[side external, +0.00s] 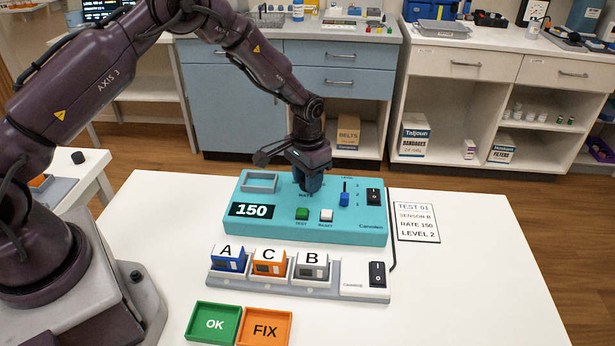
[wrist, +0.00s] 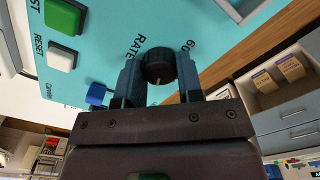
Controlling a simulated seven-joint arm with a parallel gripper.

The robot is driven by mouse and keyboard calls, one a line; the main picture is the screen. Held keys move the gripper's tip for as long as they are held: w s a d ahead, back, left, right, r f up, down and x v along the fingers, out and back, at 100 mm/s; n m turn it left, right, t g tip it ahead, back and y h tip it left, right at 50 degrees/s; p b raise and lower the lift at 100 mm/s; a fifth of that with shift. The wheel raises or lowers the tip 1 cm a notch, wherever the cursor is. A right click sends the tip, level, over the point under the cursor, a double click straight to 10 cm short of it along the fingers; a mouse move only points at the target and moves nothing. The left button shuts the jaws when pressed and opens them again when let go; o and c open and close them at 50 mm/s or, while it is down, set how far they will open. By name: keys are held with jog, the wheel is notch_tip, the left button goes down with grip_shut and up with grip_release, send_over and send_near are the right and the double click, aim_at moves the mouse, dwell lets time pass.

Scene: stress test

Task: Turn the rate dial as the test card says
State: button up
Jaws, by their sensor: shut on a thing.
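The black rate dial (wrist: 158,66) sits on the face of the teal tester (side external: 285,226), with a light pointer mark on its side. My gripper (side external: 308,186) reaches down onto the tester and hides the dial in the side view. In the wrist view my gripper's two fingers (wrist: 158,72) stand on either side of the dial, shut on it. The tester's display (side external: 252,210) reads 150.
The blue level slider (side external: 345,199), black switch (side external: 374,196), green test button (side external: 302,213) and white reset button (side external: 326,215) are near my gripper. A dock (side external: 330,282) in front holds sensors A, C and B. Green OK (side external: 214,324) and orange FIX (side external: 264,328) trays lie nearest.

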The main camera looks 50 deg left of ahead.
jog(key=o, duration=0.9)
jog(key=shift+r, duration=0.1)
notch_tip(320, 180, up, 13)
jog(key=shift+f, duration=0.1)
